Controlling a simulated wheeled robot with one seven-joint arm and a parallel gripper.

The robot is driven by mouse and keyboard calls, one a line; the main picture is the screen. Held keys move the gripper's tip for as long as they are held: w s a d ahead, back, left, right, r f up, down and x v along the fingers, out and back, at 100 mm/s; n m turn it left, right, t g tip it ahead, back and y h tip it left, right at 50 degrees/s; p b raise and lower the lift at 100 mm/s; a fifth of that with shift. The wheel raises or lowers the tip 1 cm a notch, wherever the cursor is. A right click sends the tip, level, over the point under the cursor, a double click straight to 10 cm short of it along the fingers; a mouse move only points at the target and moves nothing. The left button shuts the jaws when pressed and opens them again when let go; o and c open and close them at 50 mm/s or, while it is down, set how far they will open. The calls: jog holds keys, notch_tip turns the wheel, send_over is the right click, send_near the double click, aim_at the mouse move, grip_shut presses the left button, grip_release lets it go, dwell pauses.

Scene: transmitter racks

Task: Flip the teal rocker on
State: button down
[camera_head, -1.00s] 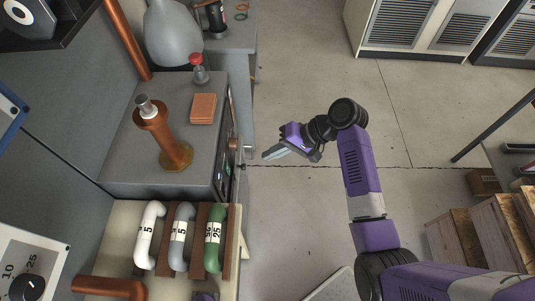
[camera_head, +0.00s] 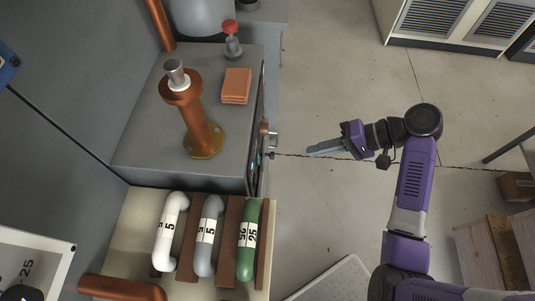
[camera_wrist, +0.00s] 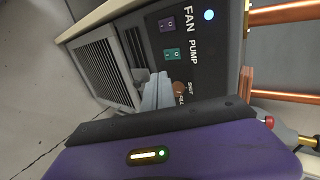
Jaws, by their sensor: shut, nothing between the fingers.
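The teal rocker (camera_wrist: 171,54) is on the dark control panel in the wrist view, beside the "PUMP" label. It is marked I and O; which side is pressed is too small to tell. A purple rocker (camera_wrist: 168,24) sits beside the "FAN" label. My gripper (camera_head: 311,152) is shut and empty, to the right of the grey cabinet's front in the head view, its fingers pointing at that front across a gap. In the wrist view my gripper (camera_wrist: 158,78) shows its fingertips just below the teal rocker in the picture. In the head view the panel is nearly edge-on.
A blue light (camera_wrist: 209,15) glows on the panel. A vent grille (camera_wrist: 100,72) is left of it. The grey cabinet top (camera_head: 140,140) bears a copper column (camera_head: 195,120), a red-topped part (camera_head: 231,38) and orange pads (camera_head: 236,86). Open floor (camera_head: 330,210) surrounds my gripper.

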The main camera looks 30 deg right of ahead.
jog(key=shift+a, duration=0.1)
jog(key=p, duration=0.1)
send_near(259, 157)
jog(key=w+a+f, duration=0.2)
jog(key=a+f, duration=0.1)
jog(key=f, duration=0.2)
jog(key=shift+w+a+f, duration=0.2)
jog(key=shift+w+a, duration=0.2)
jog(key=shift+a, duration=0.1)
jog(key=shift+a, duration=0.1)
jog(key=shift+w+r+p, duration=0.1)
jog(key=shift+r+p, duration=0.75)
jog(key=shift+p, duration=0.25)
